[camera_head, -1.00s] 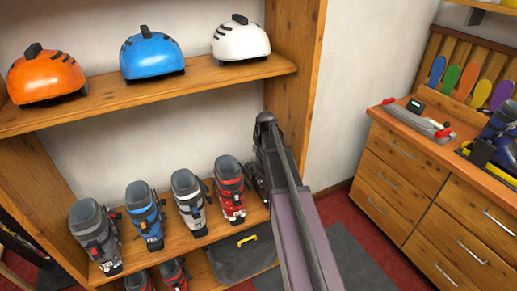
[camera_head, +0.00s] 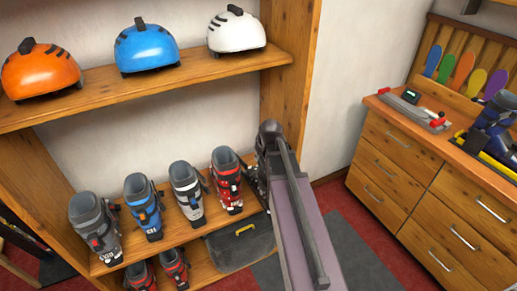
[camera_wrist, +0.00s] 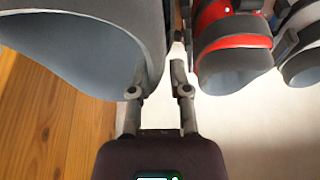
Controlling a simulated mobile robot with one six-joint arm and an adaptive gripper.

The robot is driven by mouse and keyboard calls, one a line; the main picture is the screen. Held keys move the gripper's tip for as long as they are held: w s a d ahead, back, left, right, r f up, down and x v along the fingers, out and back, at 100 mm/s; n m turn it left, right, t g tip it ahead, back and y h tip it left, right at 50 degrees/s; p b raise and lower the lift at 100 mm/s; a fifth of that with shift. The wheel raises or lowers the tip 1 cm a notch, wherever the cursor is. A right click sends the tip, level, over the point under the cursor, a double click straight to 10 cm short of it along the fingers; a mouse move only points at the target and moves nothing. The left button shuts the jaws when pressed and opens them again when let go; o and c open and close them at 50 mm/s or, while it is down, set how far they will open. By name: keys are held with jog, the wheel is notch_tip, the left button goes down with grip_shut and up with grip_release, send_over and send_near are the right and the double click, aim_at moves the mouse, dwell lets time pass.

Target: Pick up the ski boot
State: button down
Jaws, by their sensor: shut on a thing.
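A dark grey ski boot (camera_wrist: 85,35) with a wide blue-grey cuff opening fills the upper left of the wrist view. My gripper (camera_wrist: 160,72) is shut on its cuff wall, with one finger on the opening side and the other on the outer side beside a red boot. In the head view my arm hides most of the held boot; only a dark buckled strip (camera_head: 257,188) shows at the right end of the lower shelf. I cannot tell whether its sole touches the shelf.
A red boot (camera_head: 226,180) stands close beside the held one, then white (camera_head: 187,190), blue (camera_head: 143,205) and grey (camera_head: 95,228) boots. Helmets sit on the shelf above (camera_head: 180,78). A wooden upright (camera_head: 290,100) is close on the right. A drawer bench (camera_head: 425,185) stands further right.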

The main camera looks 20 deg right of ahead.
aim_at(262, 162)
jog(key=shift+s+a+r, duration=0.1)
jog(key=shift+s+a, duration=0.1)
jog(key=shift+s, duration=0.55)
jog(key=shift+s+a+r, duration=0.1)
jog(key=shift+s+a, duration=0.05)
jog(key=shift+s, duration=0.7)
